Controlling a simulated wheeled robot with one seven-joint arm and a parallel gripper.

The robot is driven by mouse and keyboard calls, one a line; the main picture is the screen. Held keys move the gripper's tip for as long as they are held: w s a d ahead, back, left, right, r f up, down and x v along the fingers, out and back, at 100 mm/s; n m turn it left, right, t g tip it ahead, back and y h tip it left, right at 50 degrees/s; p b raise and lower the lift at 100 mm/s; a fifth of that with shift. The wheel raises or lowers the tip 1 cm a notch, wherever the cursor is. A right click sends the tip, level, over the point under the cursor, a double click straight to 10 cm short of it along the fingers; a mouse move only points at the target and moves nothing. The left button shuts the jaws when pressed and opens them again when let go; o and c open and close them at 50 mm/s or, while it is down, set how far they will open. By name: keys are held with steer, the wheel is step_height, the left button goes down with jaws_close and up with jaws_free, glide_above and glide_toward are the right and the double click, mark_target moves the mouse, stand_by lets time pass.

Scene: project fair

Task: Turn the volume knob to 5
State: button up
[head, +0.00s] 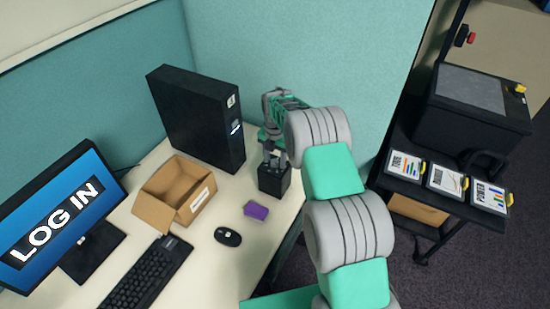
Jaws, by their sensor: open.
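My gripper (275,160) is in the head view, pointing down at a small black box (273,181) near the right edge of the desk. Its jaws are open. The fingertips are at or just above the top of the box; I cannot tell whether they touch it. No volume knob or number scale can be made out. If there is a knob on the box, it is hidden by the gripper or too small to see.
The desk (205,262) holds a monitor (60,215), a keyboard (148,275), a mouse (228,237), a purple block (256,211), an open cardboard box (165,215) and a black computer tower (200,120). Teal partitions stand behind. A dark cart (415,195) stands right.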

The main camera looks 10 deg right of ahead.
jaws_close()
stand_by(0.4)
steer(key=shift+b, duration=0.35)
